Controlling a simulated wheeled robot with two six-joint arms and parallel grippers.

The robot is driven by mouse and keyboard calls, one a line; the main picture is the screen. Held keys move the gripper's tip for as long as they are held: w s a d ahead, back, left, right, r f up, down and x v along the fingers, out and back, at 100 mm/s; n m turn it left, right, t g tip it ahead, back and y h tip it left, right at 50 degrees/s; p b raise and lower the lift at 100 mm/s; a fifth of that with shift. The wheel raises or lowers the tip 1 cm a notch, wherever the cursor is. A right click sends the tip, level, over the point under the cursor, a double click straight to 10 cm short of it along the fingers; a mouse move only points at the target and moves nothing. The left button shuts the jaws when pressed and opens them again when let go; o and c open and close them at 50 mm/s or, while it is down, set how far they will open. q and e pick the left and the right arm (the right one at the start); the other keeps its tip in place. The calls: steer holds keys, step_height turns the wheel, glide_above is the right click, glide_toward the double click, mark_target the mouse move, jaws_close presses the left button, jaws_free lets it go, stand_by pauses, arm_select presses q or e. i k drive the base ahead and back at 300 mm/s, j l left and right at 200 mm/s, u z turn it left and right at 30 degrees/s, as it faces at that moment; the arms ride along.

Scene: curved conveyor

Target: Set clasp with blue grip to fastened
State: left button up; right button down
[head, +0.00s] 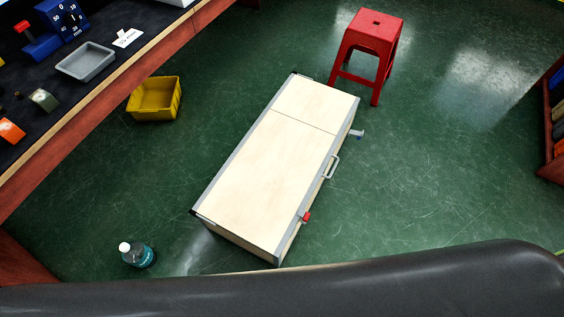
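A pale wooden case (265,170) with grey metal edging lies on the green floor in the middle of the head view. On its long right side, near the far end, a grey metal clasp (355,133) sticks outward from the case. A small bit of blue grip (359,137) shows at its tip. A second clasp with a red grip (307,216) sits near the close end of the same side, close against the lid's edge. A handle (332,167) lies between the two clasps. Neither of my grippers is in view.
A red stool (370,40) stands beyond the case. A yellow bin (154,98) and a bottle (138,254) are on the floor to the left. A dark-topped workbench (100,85) runs along the upper left. The floor right of the case is clear up to a shelf (548,172).

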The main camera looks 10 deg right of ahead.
mark_target(358, 134)
steer(key=i+l+u, duration=0.2)
steer(key=l+u, duration=0.2)
steer(key=l, duration=0.55)
steer(key=i+l+u, duration=0.1)
steer(key=l+u, duration=0.25)
steer(key=l, duration=0.6)
steer(key=l+u, duration=0.4)
steer(key=l, duration=0.6)
